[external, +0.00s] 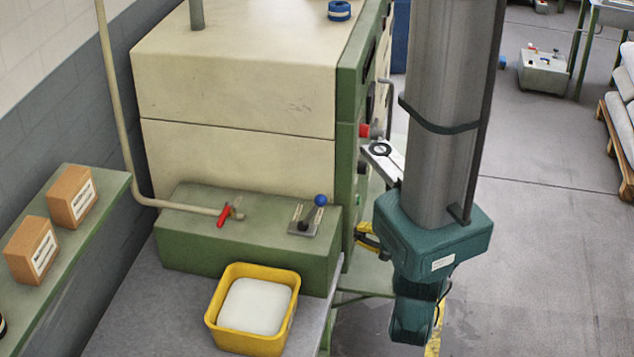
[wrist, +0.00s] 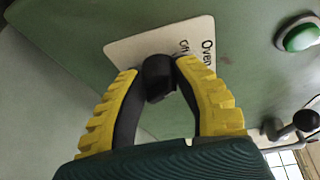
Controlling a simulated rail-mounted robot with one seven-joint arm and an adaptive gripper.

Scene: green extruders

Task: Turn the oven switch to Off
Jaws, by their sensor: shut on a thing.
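The oven switch (wrist: 157,76) is a small black knob on a white label plate (wrist: 125,50) on a green panel, seen in the wrist view. Part of the plate's lettering shows, including "Oven"; the rest of it is hidden or cut off, and I cannot read which setting the knob is at. My gripper (wrist: 157,72) has yellow ribbed fingers with black inner pads, shut on the knob from both sides. In the external view one yellow finger of my gripper (external: 367,238) shows low beside the green front of the machine; the switch is hidden there.
A green push button (wrist: 300,36) and a black-knobbed lever (wrist: 304,122) are to the right in the wrist view. In the external view, a red knob (external: 366,130) sits higher on the machine. A yellow tub (external: 215,335) stands left of my arm. Open floor lies to the right.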

